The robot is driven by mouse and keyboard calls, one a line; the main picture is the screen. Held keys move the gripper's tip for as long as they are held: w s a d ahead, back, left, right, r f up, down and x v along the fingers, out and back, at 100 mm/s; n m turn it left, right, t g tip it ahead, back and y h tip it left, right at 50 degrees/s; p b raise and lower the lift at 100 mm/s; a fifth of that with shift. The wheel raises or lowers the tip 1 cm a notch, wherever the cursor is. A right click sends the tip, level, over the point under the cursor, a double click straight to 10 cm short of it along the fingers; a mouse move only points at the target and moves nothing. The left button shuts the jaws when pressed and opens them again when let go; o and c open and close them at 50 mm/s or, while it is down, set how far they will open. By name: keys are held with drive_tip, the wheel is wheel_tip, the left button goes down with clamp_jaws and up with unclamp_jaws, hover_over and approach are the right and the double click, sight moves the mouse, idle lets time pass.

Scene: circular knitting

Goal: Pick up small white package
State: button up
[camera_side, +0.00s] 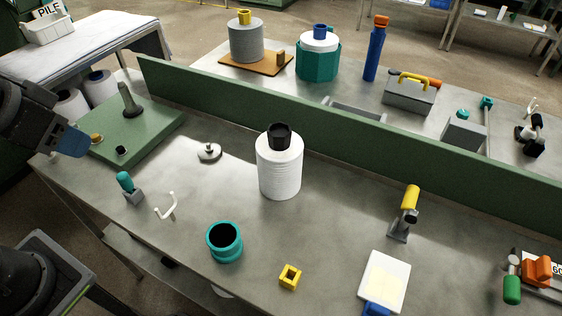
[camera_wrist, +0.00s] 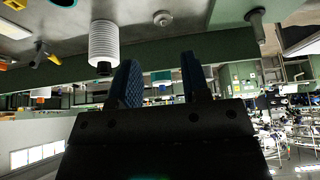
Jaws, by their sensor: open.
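I cannot pick out a clear small white package. The white things are a flat white pad-like item (camera_side: 387,278) with a blue end at the front right of the bench, and a large white ribbed cylinder (camera_side: 280,168) with a black cap standing mid-bench. The cylinder also shows in the wrist view (camera_wrist: 103,42), where the bench appears upside down. My gripper (camera_side: 70,140) is at the far left in the side view, above the green plate's left edge and away from both. In the wrist view my gripper (camera_wrist: 158,60) has its two blue fingers apart with nothing between them.
A green plate (camera_side: 150,120) with a grey post lies near my gripper. A teal pot (camera_side: 224,242), yellow square piece (camera_side: 290,277), white hook (camera_side: 167,207) and yellow-topped tool (camera_side: 408,210) stand on the bench. A low green wall (camera_side: 340,138) runs behind.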

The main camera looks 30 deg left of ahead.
drive_tip(key=o, duration=0.7)
drive_tip(key=w+d+r+g, duration=0.1)
drive_tip(key=w+d+r, duration=0.25)
drive_tip(key=w, duration=0.35)
drive_tip(key=w+d+r+g, duration=0.1)
drive_tip(key=w+d+r, duration=0.25)
drive_tip(key=w, duration=0.35)
drive_tip(key=g, duration=0.2)
approach(279, 129)
drive_tip(key=f, duration=0.3)
drive_tip(key=w+f, duration=0.1)
drive_tip(key=f, duration=0.6)
drive_tip(key=shift+w+f, duration=0.2)
drive_tip(key=shift+f, duration=0.1)
